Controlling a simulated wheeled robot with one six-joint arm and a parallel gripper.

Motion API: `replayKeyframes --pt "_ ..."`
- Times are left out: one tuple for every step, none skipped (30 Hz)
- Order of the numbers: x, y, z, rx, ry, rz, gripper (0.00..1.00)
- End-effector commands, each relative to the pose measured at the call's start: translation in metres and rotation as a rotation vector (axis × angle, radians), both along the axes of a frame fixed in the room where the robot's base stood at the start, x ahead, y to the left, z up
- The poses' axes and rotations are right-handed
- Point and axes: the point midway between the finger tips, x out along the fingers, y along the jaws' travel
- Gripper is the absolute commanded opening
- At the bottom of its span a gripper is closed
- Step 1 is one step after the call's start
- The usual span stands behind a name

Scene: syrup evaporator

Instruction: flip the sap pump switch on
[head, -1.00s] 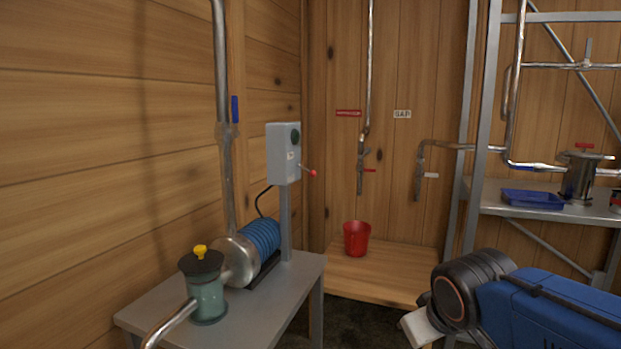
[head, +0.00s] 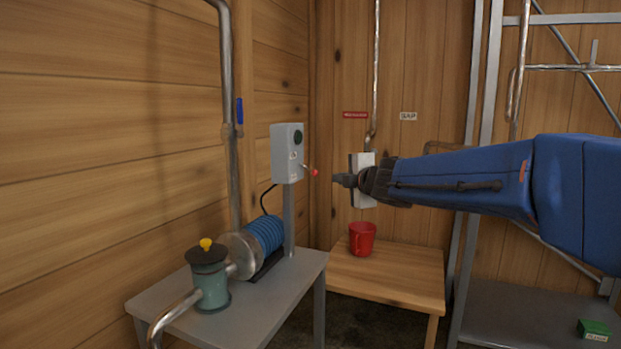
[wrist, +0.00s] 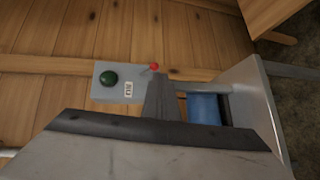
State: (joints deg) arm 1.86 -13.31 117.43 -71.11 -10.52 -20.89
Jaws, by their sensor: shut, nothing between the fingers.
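The sap pump switch is a grey box (head: 286,155) on a post, with a dark green round button or lamp (head: 298,137) and a lever with a red knob (head: 314,173) sticking out to the right. The lever slants slightly downward from the box. My gripper (head: 336,180) is shut and empty, just right of the red knob, with a small gap in the head view. In the wrist view the red knob (wrist: 154,67) shows just beyond my gripper's tip (wrist: 158,78); whether they touch I cannot tell. The green button (wrist: 108,78) is clear there.
The blue-bodied pump (head: 262,237) and a teal canister (head: 209,280) stand on a grey table (head: 270,315) below the box. A red cup (head: 362,238) sits on a wooden bench (head: 400,284). A vertical pipe (head: 229,110) runs along the left wall.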

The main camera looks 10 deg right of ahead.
Motion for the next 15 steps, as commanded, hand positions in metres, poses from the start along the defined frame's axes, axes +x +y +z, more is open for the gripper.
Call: replayKeyframes --pt "0.009 0.007 0.001 -0.035 -0.007 0.038 0.00" --pt "0.013 0.011 0.001 -0.056 -0.012 0.060 0.00" --pt "0.017 0.016 0.002 -0.079 -0.019 0.085 0.00" --pt "0.019 0.019 0.002 -0.094 -0.022 0.102 0.00" --pt "0.022 0.021 0.002 -0.106 -0.024 0.115 0.00" --pt "0.024 0.024 0.002 -0.119 -0.027 0.130 0.00" --pt "0.025 0.025 0.002 -0.126 -0.028 0.139 0.00" --pt "0.025 0.027 0.002 -0.132 -0.030 0.145 0.00" --pt "0.026 0.028 0.002 -0.138 -0.030 0.151 0.00" --pt "0.026 0.028 0.002 -0.140 -0.032 0.155 0.00" --pt "0.027 0.029 0.002 -0.142 -0.032 0.156 0.00" --pt "0.027 0.029 0.002 -0.143 -0.032 0.157 0.00" --pt "0.027 0.029 0.002 -0.143 -0.032 0.157 0.00" --pt "0.027 0.029 0.002 -0.142 -0.032 0.156 0.00" --pt "0.027 0.029 0.002 -0.142 -0.032 0.156 0.00"
